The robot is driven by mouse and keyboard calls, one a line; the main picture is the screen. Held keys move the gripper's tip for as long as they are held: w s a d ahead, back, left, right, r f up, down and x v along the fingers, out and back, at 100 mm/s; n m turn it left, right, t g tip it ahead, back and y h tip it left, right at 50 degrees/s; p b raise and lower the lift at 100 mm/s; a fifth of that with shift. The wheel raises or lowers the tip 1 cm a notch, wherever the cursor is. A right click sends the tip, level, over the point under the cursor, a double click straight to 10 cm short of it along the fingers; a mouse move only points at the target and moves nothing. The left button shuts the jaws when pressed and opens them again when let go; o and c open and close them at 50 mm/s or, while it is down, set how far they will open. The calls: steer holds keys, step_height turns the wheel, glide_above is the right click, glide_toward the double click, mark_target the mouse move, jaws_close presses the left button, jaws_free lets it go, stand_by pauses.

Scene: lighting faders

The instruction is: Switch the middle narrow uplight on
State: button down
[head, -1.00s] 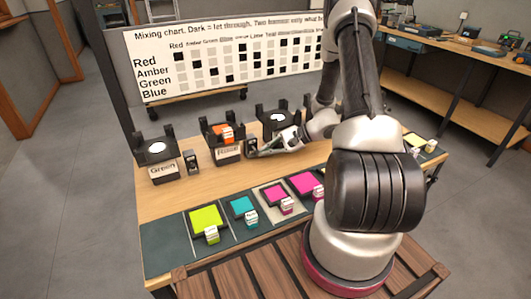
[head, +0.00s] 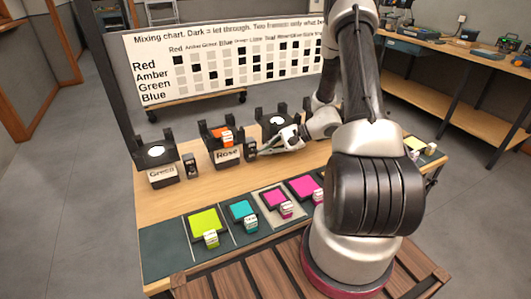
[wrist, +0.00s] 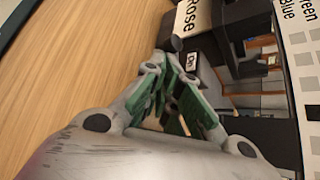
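The Rose uplight (head: 226,157) is the middle one of three black uplights showing in the head view, with an orange piece in its top. A small black switch box (head: 250,148) stands just right of it. In the wrist view its ROSE label (wrist: 193,18), a dark round knob (wrist: 176,44) and an ON mark (wrist: 191,62) show just past the fingertips. My gripper (head: 262,152) lies low, right beside that switch box; its green-padded fingers (wrist: 168,68) come together at the tips with nothing seen between them. I cannot tell whether they touch the switch.
The Green uplight (head: 162,166) with its own switch box (head: 190,165) stands left. A third uplight (head: 277,122) stands behind my gripper. Colored swatches, such as the lime one (head: 204,222), line the front. A mixing chart (head: 230,62) stands behind.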

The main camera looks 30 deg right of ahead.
steer(key=shift+s+a+r, duration=0.1)
steer(key=shift+a+r, duration=0.05)
steer(key=shift+r, duration=0.15)
steer(key=v, duration=1.2)
steer(key=shift+f, duration=0.25)
